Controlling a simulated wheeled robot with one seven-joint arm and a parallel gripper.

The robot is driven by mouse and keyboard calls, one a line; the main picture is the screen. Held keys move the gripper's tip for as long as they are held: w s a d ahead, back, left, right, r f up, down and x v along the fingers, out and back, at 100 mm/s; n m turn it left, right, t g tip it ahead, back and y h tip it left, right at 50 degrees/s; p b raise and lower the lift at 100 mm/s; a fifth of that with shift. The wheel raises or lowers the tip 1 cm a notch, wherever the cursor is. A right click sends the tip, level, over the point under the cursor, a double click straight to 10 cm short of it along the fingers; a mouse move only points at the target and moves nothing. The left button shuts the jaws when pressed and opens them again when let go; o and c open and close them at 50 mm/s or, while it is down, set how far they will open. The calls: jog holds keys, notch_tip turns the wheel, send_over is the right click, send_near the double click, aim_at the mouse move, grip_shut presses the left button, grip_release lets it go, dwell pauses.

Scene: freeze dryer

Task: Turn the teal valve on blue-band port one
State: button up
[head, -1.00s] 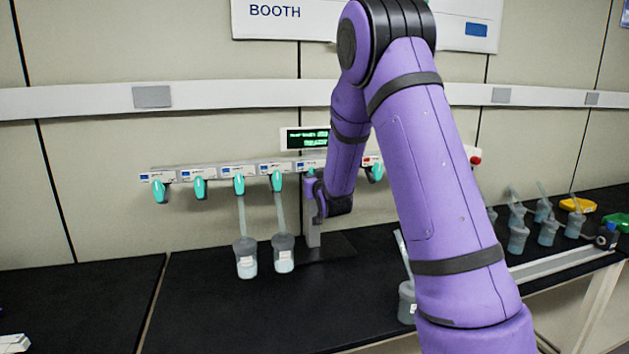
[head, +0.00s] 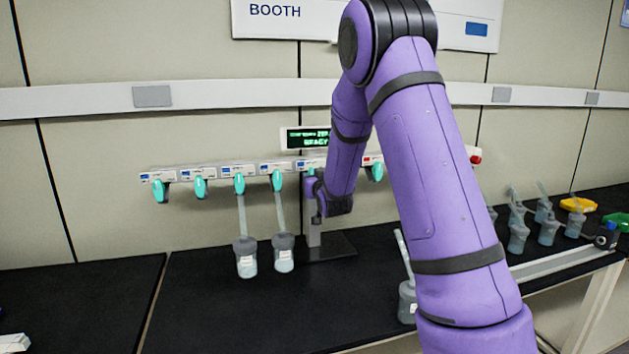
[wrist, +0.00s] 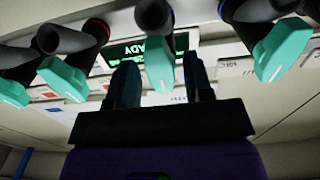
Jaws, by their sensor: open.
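Several teal valves hang from a row of ports on the back wall, among them one at the far left (head: 160,191) and one hanging over a flask (head: 239,184). My gripper (head: 312,181) is at a teal valve (head: 311,171) near the display, mostly hidden by that valve and my arm. In the wrist view my gripper (wrist: 160,76) is open, one finger on each side of this teal valve (wrist: 159,70); I cannot tell if they touch it. A blue-banded port (wrist: 226,8) shows to the right, a red-banded one (wrist: 98,28) to the left.
A green-lit display (head: 306,138) is above the row. Two flasks (head: 245,262) hang at tubes left of my gripper. A dark plate with a post (head: 314,240) stands on the black bench below.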

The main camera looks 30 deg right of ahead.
jog(key=v, duration=1)
jog(key=shift+s, duration=0.35)
jog(key=shift+a, duration=0.1)
jog(key=shift+r, duration=0.1)
jog(key=s+a+r+n+g+y, duration=0.1)
jog(key=s+a+r+g+y, duration=0.1)
jog(key=s+a+r+g, duration=0.25)
jog(key=s+a+r+g+y, duration=0.25)
jog(key=s+a, duration=0.25)
jog(key=s, duration=0.3)
jog(key=s+a+r+n+g, duration=0.1)
jog(key=s+a+g, duration=0.1)
jog(key=s, duration=0.9)
jog(key=s+a+r+n+g, duration=0.1)
jog(key=s+a+g, duration=0.2)
jog(key=s, duration=0.7)
jog(key=shift+s+a, duration=0.4)
jog(key=shift+y, duration=0.25)
